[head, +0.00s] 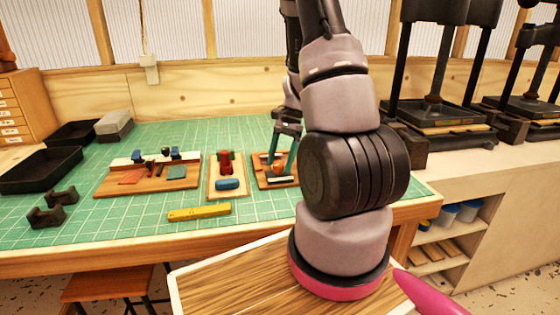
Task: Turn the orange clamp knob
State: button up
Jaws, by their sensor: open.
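The orange clamp knob (273,169) sits on a small wooden board (261,183) on the green mat, right of the board with the red and blue parts. It is small in the view and partly hidden by my gripper. My gripper (281,162) points down at the knob with its dark teal fingers apart. The fingertips are close around or just above the knob. I cannot tell whether they touch it.
Left of the knob stand a board with a red part (225,160) and blue cylinder (228,184), and a larger wooden fixture (147,181). A yellow bar (199,212) lies in front. Black presses (432,100) stand right.

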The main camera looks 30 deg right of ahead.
jog(key=v, duration=1.1)
jog(key=s+a+r+n+t+h, duration=0.1)
jog(key=s+a+r+n+t, duration=0.3)
jog(key=s+a+r, duration=0.3)
jog(key=s+a+r+n+t+h, duration=0.1)
jog(key=s+a+r+n+t, duration=0.3)
jog(key=r, duration=1)
jog(key=s+a+n, duration=0.1)
jog(key=s+a, duration=0.2)
jog(key=a, duration=0.2)
jog(key=shift+r+n+t, duration=0.3)
jog(key=shift+r+t, duration=0.05)
jog(key=shift+t, duration=0.05)
